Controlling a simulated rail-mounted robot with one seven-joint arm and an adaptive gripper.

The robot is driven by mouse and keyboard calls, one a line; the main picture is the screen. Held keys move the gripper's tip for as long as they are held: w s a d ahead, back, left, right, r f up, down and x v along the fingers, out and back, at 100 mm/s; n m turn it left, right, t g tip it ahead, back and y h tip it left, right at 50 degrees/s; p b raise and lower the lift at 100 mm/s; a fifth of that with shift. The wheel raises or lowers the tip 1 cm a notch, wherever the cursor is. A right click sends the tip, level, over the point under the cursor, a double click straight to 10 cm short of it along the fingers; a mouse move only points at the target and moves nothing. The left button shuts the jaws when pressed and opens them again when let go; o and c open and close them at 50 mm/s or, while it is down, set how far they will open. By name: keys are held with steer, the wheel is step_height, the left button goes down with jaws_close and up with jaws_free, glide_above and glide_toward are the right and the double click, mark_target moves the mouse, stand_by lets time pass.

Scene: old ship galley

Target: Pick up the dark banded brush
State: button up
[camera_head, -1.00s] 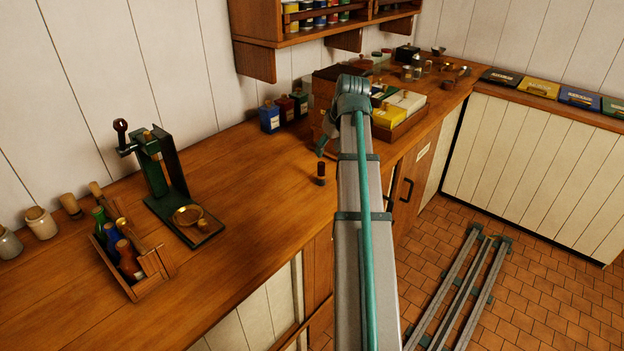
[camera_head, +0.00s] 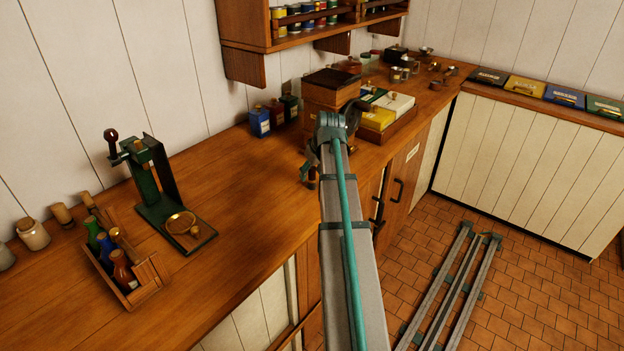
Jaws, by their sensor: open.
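A small dark upright piece (camera_head: 311,181), which looks like the dark banded brush, stands on the wooden counter near its front edge. My arm and gripper hide most of it, so its band cannot be made out clearly. My gripper (camera_head: 307,173) is at the far end of my grey arm, just over or beside this piece. The jaws are open and small in the view. I cannot tell whether they touch the piece or surround it.
Behind my gripper stand a wooden box (camera_head: 331,88), small bottles (camera_head: 260,122) and a tray of yellow and white boxes (camera_head: 392,128). A green press (camera_head: 160,190) and a bottle caddy (camera_head: 150,285) stand left. The counter (camera_head: 235,165) between is clear.

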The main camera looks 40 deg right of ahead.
steer(key=shift+f, duration=0.15)
jaws_close()
stand_by(0.6)
